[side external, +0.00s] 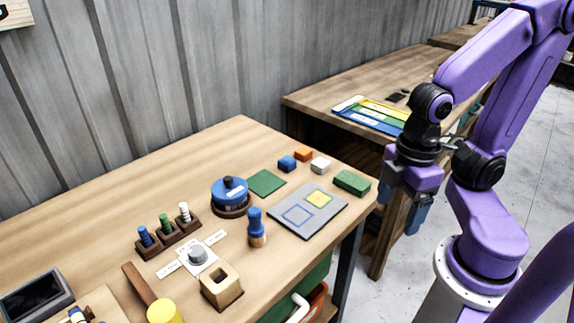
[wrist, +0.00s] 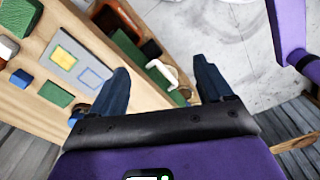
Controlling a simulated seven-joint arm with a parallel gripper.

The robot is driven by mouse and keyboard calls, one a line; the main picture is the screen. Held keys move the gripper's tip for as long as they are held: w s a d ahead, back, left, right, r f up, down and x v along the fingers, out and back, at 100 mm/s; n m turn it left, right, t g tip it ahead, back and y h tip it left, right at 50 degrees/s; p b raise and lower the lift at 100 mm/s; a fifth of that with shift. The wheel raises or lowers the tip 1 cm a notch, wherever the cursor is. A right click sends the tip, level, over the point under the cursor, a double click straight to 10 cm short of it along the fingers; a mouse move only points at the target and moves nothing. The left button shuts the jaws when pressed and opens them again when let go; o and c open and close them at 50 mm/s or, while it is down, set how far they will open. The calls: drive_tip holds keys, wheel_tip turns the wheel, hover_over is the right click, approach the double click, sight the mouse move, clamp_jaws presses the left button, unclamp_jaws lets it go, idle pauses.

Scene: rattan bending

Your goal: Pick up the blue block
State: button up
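The blue block (side external: 287,163) is a small cube on the near workbench. It lies between the green mat and the orange block in the side view. In the wrist view the blue block (wrist: 21,78) shows near the left edge. My gripper (side external: 416,212) hangs beyond the right edge of this bench, well to the right of the block. In the wrist view its two dark blue fingers (wrist: 164,82) are spread wide with nothing between them, so it is open and empty. It does not touch the block.
An orange block (side external: 304,154) and a white block (side external: 320,166) stand close to the blue block. A green mat (side external: 267,182), a grey board (side external: 285,222), a green block (side external: 352,182) and a blue round pot (side external: 230,191) are around. A second bench (side external: 310,98) stands behind.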

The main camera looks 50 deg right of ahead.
drive_tip(key=shift+w, duration=0.1)
drive_tip(key=w+f+n+t+h, duration=0.2)
drive_tip(key=w+h, duration=0.5)
drive_tip(key=w, duration=1.9)
drive_tip(key=n+g+h, duration=0.2)
drive_tip(key=n+h, duration=0.1)
drive_tip(key=h, duration=0.4)
hover_over(289, 159)
drive_tip(key=a, duration=0.6)
wheel_tip(289, 159, down, 6)
wheel_tip(289, 159, down, 7)
drive_tip(key=shift+d, duration=0.15)
drive_tip(key=shift+d+f, duration=0.6)
drive_tip(key=shift+d, duration=0.1)
drive_tip(key=shift+x, duration=3)
drive_tip(key=c, duration=1)
